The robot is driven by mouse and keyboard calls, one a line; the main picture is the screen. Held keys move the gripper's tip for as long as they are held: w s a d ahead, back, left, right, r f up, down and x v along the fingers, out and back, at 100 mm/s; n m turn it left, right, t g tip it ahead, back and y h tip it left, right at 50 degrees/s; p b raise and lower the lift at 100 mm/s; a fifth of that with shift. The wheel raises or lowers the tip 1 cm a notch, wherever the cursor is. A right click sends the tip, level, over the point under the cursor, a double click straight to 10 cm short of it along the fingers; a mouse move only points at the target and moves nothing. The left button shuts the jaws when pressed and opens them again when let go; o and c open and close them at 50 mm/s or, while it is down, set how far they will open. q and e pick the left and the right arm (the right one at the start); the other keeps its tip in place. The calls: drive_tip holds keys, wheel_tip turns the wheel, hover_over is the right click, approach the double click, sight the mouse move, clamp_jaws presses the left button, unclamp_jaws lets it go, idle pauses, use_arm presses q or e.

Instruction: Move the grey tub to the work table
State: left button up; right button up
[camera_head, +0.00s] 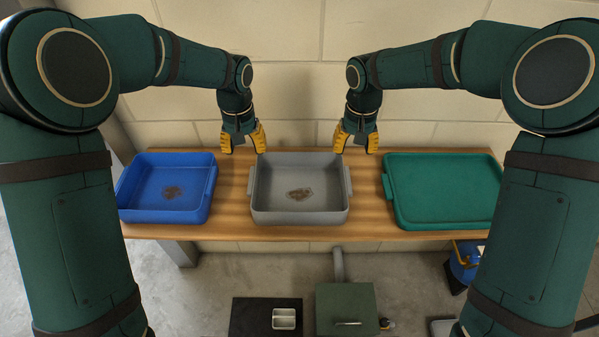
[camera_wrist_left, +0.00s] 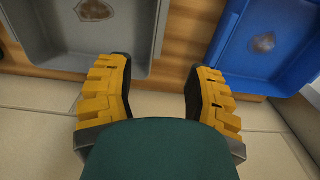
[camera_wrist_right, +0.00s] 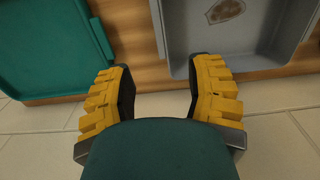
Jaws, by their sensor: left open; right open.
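The grey tub (camera_head: 270,214) stands in the middle of a wooden bench, with a handle on each side and a brown stain on its floor. It also shows in the left wrist view (camera_wrist_left: 120,37) and the right wrist view (camera_wrist_right: 185,45). My left gripper (camera_head: 243,146) is open and empty by the tub's far left corner, apart from the tub as far as I can tell. My right gripper (camera_head: 355,146) is open and empty by the far right corner. I cannot make out which surface is the work table.
A blue tub (camera_head: 165,217) with a brown stain stands left of the grey one, and a green tub or lid (camera_head: 445,190) stands right. The wooden bench (camera_head: 232,200) backs onto a block wall. A green box (camera_head: 346,305) and a dark mat (camera_head: 250,318) lie below in front.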

sight(252, 179)
use_arm(q)
wheel_tip(252, 179, down, 14)
drive_tip(key=shift+w+r, duration=0.1)
use_arm(e)
wheel_tip(252, 179, down, 14)
drive_tip(key=shift+w+r, duration=0.1)
idle(0.3)
use_arm(q)
clamp_jaws()
use_arm(e)
clamp_jaws()
